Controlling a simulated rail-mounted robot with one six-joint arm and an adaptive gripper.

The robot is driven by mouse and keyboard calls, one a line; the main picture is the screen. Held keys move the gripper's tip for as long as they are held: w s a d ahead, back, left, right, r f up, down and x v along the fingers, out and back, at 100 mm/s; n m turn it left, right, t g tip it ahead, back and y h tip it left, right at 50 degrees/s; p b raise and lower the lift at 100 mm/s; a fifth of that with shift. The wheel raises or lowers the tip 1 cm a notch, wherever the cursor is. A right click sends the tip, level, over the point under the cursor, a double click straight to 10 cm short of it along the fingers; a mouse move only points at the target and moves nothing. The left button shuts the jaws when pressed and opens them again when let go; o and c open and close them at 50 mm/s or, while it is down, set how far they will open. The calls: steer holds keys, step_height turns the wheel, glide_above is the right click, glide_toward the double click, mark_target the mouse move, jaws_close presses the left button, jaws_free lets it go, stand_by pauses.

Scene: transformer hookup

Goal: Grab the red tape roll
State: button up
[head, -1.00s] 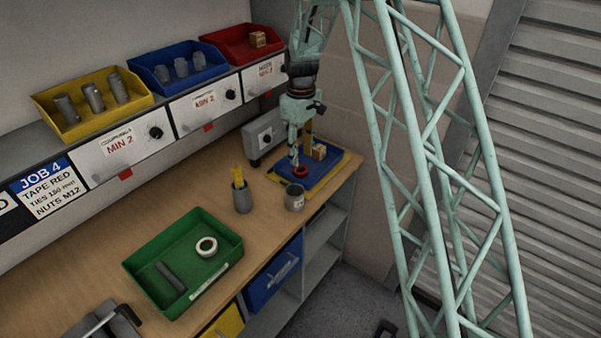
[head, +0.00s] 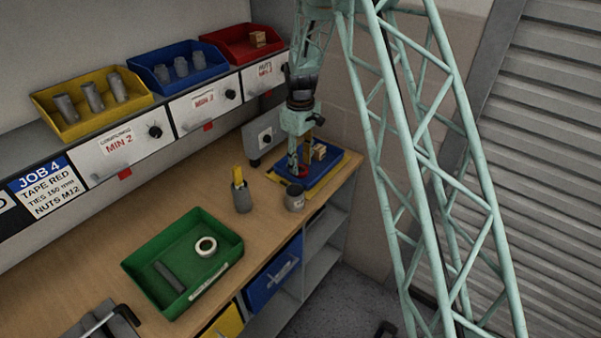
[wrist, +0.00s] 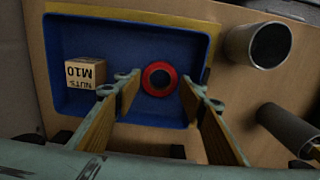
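The red tape roll (wrist: 159,78) lies flat in the blue tray (wrist: 140,114), its ring and dark centre clear in the wrist view. My gripper (wrist: 160,88) is open and empty, with one finger on each side of the roll in that view. I cannot tell whether the fingertips are down at its height. In the head view my gripper (head: 298,168) is over the blue tray (head: 329,172) at the bench's far end, and its fingers hide most of the roll.
A box marked NUTS M10 (wrist: 85,72) sits in the tray, left of the roll in the wrist view. A grey tin (head: 295,199) and a grey cup with yellow items (head: 242,196) stand nearby. A green tray (head: 192,300) holds a white roll and a dark cylinder.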

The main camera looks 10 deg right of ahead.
steer(key=shift+f, duration=0.95)
steer(key=shift+c, duration=0.2)
steer(key=c, duration=0.6)
